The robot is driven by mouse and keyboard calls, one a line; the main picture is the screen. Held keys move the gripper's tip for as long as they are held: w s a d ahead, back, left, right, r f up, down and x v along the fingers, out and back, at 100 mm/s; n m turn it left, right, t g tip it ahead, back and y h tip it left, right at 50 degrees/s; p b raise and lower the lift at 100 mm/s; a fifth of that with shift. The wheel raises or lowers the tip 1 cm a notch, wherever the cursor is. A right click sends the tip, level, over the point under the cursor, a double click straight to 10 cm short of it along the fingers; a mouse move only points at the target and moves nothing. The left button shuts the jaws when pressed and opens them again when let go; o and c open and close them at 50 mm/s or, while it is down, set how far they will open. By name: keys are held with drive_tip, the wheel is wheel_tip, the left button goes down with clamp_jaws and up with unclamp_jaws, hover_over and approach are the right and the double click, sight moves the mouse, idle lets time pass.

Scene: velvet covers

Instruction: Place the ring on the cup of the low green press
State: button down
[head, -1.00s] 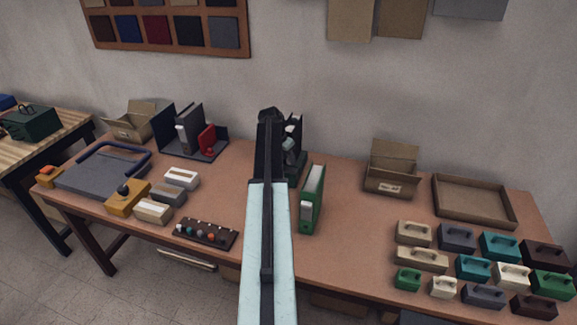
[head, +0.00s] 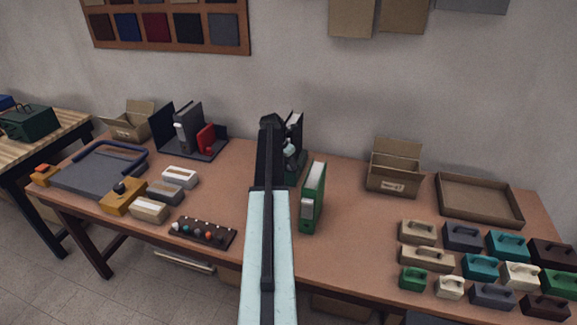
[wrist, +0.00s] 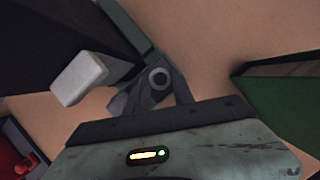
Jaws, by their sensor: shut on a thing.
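My gripper (wrist: 157,85) is shut at the centre of the wrist view, with a small pale grey ring (wrist: 158,77) with a dark middle at its fingertips. In the head view my arm hides the gripper and most of what is behind it. A dark green stand with grey parts, seemingly the low green press (head: 297,168), shows just right of the arm's end. In the wrist view a green strip (wrist: 127,27) and a white block (wrist: 80,78) lie beyond and left of the fingers; I cannot tell whether they belong to the press. The cup cannot be made out.
A green binder (head: 313,198) stands close right of my arm; its side also shows at right in the wrist view (wrist: 283,100). A box (head: 394,175), tray (head: 478,200) and several handled blocks are right.

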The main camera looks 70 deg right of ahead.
drive_tip(key=c, duration=1.3)
unclamp_jaws()
drive_tip(key=shift+c, duration=0.2)
drive_tip(key=shift+r, duration=0.1)
drive_tip(key=p+v, duration=1.2)
drive_tip(key=v, duration=0.1)
drive_tip(key=shift+s+d, duration=0.15)
drive_tip(key=shift+d, duration=0.05)
drive_tip(key=shift+r, duration=0.1)
